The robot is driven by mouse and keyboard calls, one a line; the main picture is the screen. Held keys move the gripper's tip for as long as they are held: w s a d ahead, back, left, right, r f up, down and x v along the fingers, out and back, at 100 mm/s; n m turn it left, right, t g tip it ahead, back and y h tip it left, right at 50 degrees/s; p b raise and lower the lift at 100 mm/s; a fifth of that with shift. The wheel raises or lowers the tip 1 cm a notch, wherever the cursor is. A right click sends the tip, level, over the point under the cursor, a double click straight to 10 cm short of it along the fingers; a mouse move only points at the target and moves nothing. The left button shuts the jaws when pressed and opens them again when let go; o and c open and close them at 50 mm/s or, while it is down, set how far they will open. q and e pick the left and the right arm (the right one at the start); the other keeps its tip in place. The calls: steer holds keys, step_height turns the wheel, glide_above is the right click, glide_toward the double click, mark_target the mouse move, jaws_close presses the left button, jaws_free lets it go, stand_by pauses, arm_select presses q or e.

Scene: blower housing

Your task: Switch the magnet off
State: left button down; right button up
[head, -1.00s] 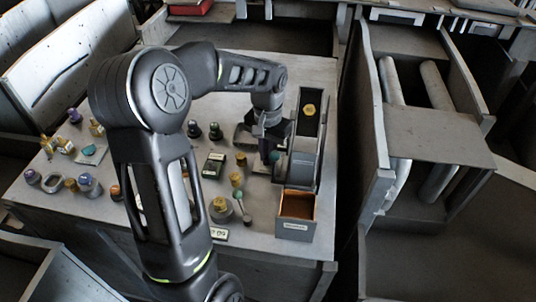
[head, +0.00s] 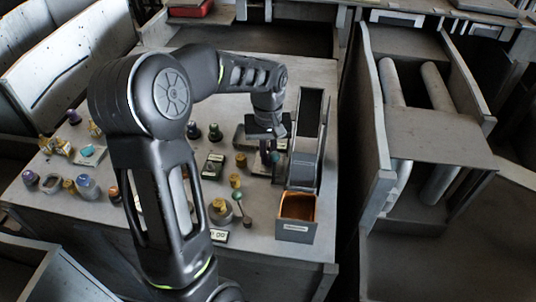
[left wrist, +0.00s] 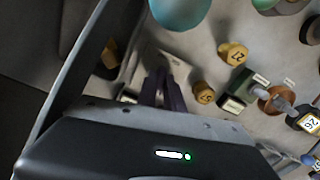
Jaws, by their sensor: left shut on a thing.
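My left gripper (head: 268,160) points down at the left side of a long grey trough unit (head: 322,125). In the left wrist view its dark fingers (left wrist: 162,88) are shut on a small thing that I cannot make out. Another lever with a teal knob (head: 238,195) stands further front. No part is clearly readable as the magnet or its switch. My right gripper is not in view.
A labelled box with an orange inside (head: 297,212) sits at the trough's front end. Yellow numbered pieces (head: 235,181), a dark labelled block (head: 213,165) and several knobs stand on the grey table (head: 110,222). The table's right edge lies just past the trough.

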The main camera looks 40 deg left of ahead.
mark_target(268, 156)
arm_select(q)
steer(key=shift+w+r, duration=0.1)
steer(key=n, duration=0.4)
steer(key=c, duration=1.6)
jaws_free()
steer(key=shift+o, duration=0.2)
steer(key=shift+r+p, duration=2.1)
steer(key=shift+r, duration=0.9)
